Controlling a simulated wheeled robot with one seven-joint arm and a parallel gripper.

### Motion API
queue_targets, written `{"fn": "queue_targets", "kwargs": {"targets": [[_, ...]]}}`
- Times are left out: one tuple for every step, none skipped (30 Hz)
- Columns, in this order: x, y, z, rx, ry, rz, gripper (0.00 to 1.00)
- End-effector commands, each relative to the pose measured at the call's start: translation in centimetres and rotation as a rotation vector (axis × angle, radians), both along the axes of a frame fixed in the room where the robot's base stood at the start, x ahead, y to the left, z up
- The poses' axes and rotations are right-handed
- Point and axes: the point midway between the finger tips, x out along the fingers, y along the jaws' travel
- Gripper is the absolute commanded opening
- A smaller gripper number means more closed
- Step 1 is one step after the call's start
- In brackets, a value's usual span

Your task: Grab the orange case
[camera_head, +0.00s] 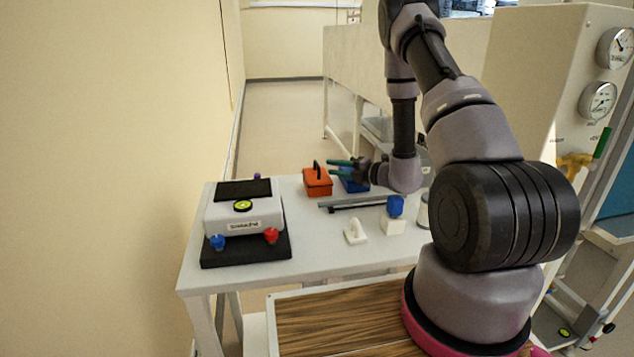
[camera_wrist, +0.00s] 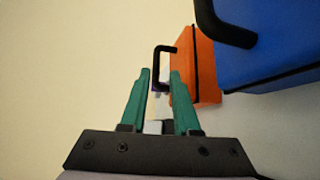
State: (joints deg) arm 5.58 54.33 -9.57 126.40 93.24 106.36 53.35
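The orange case (camera_head: 318,184) has a black handle and stands on the white table in the head view. In the wrist view the orange case (camera_wrist: 195,68) is just beyond my gripper, a little right of centre. Its black handle (camera_wrist: 157,62) shows beyond the fingertips, between them in the picture. My gripper (camera_head: 340,164) has green fingers and reaches in from the right, by the case's handle. In the wrist view my gripper (camera_wrist: 160,75) is open, with a gap between the fingers. I cannot tell whether a finger touches the handle.
A blue case (camera_head: 355,184) stands right beside the orange one; it also fills the wrist view's upper right (camera_wrist: 265,45). A white device on a black base (camera_head: 243,222) is at the table's left. A rail (camera_head: 350,204), a white hook-like piece (camera_head: 355,232) and a blue-topped block (camera_head: 395,210) stand nearer.

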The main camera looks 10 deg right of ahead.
Motion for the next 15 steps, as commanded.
{"fn": "queue_targets", "kwargs": {"targets": [[0.8,0.9,0.2,-0.001,-0.005,0.007,0.30],[1.0,1.1,0.2,-0.001,-0.005,0.006,0.30],[1.3,1.3,0.1,-0.001,-0.005,0.005,0.30],[1.5,1.4,0.1,-0.001,-0.005,0.005,0.30],[1.6,1.5,0.1,-0.001,-0.006,0.004,0.30],[1.8,1.6,0.1,0.000,-0.005,0.003,0.30],[1.9,1.7,0.0,0.000,-0.005,0.004,0.30],[2.1,1.9,0.0,-0.001,-0.004,0.004,0.30],[2.4,2.2,-0.1,-0.002,-0.005,0.005,0.30],[2.7,2.5,-0.1,-0.002,-0.005,0.006,0.30],[3.0,2.8,-0.2,-0.002,-0.006,0.007,0.30],[3.5,3.3,-0.3,-0.002,-0.006,0.007,0.30],[3.8,3.6,-0.4,-0.001,-0.005,0.007,0.30],[4.2,3.9,-0.4,-0.002,-0.006,0.007,0.30],[4.6,4.2,-0.5,-0.002,-0.005,0.007,0.30]]}}
